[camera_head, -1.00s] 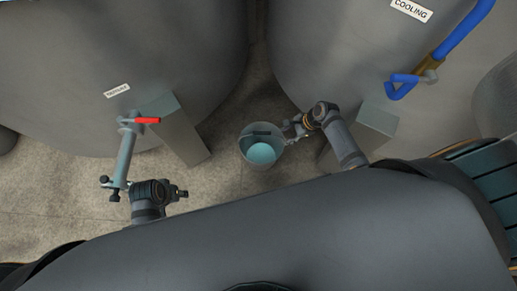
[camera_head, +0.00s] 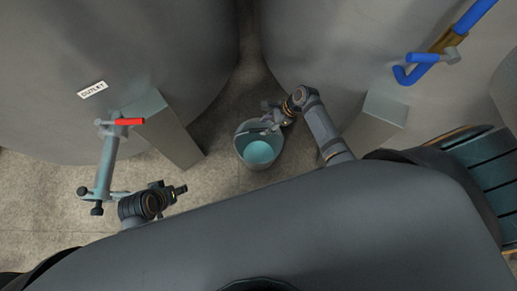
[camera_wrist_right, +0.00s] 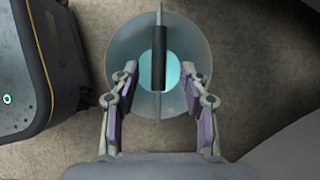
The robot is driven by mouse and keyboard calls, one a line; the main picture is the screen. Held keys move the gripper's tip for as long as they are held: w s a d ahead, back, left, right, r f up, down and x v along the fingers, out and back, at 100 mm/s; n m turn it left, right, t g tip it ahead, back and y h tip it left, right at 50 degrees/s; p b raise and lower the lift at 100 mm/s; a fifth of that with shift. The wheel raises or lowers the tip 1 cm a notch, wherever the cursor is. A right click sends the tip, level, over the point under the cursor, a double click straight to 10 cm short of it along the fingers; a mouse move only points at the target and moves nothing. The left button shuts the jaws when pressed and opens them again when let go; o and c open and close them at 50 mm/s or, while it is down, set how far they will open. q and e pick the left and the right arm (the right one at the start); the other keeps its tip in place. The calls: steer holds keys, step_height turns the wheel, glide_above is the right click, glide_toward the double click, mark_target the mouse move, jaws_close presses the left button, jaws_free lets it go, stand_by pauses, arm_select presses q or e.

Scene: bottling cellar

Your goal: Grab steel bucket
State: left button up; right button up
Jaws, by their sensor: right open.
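The steel bucket (camera_head: 259,163) stands upright on the floor between the two tanks in the head view, with a pale blue-green inside. Its dark handle grip (camera_wrist_right: 159,58) spans the opening in the right wrist view. My right gripper (camera_head: 268,118) is at the bucket's upper right rim in the head view. In the right wrist view its open fingers (camera_wrist_right: 160,87) lie on either side of the handle grip's near end, apart from it. My left gripper (camera_head: 176,191) is at the lower left, away from the bucket; its jaws are too small to judge.
Large grey tanks (camera_head: 110,60) and (camera_head: 350,40) stand behind the bucket, with legs (camera_head: 168,133) and (camera_head: 375,120) on either side. A pipe with a red valve handle (camera_head: 129,122) stands at left. A blue valve pipe (camera_head: 425,62) is at upper right. Bare floor lies at left.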

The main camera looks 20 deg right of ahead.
mark_target(260, 129)
steer(key=b+x, duration=0.1)
steer(key=x, duration=0.2)
steer(key=shift+a+f, duration=0.2)
steer(key=shift+f, duration=0.15)
arm_select(q)
steer(key=shift+w+d+f+t, duration=0.2)
steer(key=shift+f+t, duration=0.15)
steer(key=shift+f, duration=0.25)
steer(key=shift+w+d+f+t, duration=0.1)
steer(key=shift+d+f+t, duration=0.1)
steer(key=shift+f+t, duration=0.25)
steer(key=shift+f, duration=0.1)
arm_select(e)
jaws_close()
steer(key=shift+r, duration=0.15)
